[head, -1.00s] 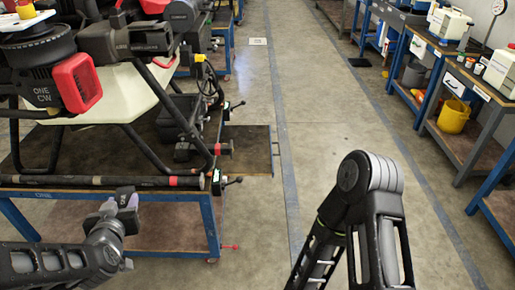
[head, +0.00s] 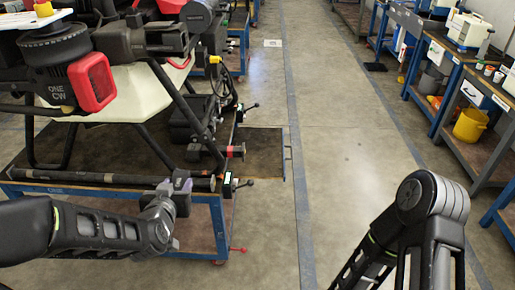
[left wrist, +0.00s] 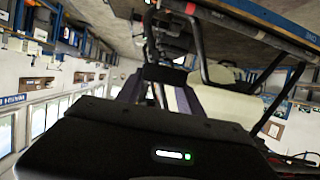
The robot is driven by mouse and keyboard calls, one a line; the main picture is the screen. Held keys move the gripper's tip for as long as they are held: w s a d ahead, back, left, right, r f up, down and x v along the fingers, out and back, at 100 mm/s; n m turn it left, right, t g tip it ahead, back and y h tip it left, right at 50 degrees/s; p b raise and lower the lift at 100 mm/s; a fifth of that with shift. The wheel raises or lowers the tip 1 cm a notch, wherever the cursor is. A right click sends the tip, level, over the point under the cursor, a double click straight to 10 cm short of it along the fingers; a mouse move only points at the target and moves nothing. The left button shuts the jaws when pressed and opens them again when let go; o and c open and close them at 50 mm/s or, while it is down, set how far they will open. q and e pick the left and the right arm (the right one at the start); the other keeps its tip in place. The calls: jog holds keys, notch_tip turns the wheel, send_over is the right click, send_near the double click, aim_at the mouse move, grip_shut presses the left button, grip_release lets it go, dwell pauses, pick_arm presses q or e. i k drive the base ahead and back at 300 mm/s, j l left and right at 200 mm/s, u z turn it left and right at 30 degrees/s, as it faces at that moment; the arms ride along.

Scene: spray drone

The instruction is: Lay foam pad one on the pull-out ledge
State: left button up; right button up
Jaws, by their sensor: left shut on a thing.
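My left gripper (head: 178,192) is at the front edge of the bench, over or close to the black bar lying there. In the left wrist view, a grey-purple piece (left wrist: 182,98) shows between the dark fingers; it looks like foam pad one, and the gripper is shut on it. Only a little purple shows at the gripper in the head view. The pull-out ledge (head: 258,152) is a brown panel with a blue edge, extending from the bench's right side. Its visible top is bare. The gripper is left of and nearer than the ledge. My right gripper is out of view.
The large spray drone (head: 110,75) stands on the blue-framed bench (head: 70,190). The floor aisle (head: 345,150) is clear. Benches with a yellow bucket (head: 470,124) stand at the right.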

aim_at(262, 153)
jog(key=i+l, duration=0.35)
jog(key=i, duration=0.2)
jog(key=i+l, duration=0.75)
jog(key=i, duration=0.3)
